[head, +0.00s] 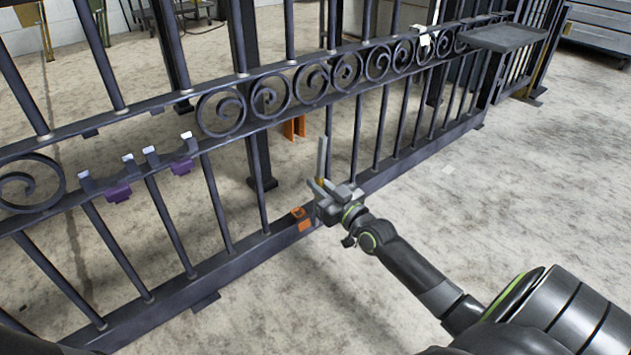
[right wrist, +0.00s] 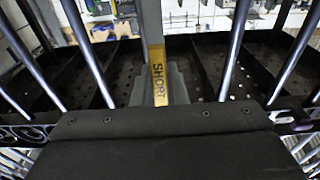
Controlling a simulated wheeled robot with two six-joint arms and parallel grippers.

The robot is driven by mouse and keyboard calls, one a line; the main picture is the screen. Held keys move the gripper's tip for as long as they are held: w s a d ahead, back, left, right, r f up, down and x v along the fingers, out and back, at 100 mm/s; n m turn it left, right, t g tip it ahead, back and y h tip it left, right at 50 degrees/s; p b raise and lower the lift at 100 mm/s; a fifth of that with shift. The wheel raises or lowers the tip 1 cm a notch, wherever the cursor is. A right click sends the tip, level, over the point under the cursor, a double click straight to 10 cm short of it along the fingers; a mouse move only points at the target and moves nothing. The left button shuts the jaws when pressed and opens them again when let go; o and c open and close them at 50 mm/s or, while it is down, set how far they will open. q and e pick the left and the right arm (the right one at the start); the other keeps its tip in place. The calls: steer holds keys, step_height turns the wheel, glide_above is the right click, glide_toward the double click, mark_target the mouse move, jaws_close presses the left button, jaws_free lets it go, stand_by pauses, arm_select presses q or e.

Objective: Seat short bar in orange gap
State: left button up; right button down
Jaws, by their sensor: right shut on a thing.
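The short bar (head: 322,155) is a grey bar with a yellow band, held roughly upright in front of the gate. In the right wrist view its yellow label (right wrist: 158,82) reads SHORT. My right gripper (head: 325,193) is shut on the bar near its lower part, just above the gate's bottom rail. The orange gap shows an orange bracket (head: 294,127) under the scroll rail and an orange socket (head: 301,219) on the bottom rail. The bar stands to the right of both and apart from the upper bracket. The bar's lower end is hidden by the gripper. My left gripper is not in view.
The black gate (head: 364,186) with upright bars runs across the view. Purple brackets (head: 118,192) with grey prongs mark another gap at left. A grey shelf (head: 503,36) is fixed at the gate's right end. The concrete floor (head: 500,200) in front is clear.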

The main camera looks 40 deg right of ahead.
steer(key=shift+s+d+r+p, duration=0.15)
steer(key=shift+s+p, duration=0.3)
steer(key=shift+s, duration=1.6)
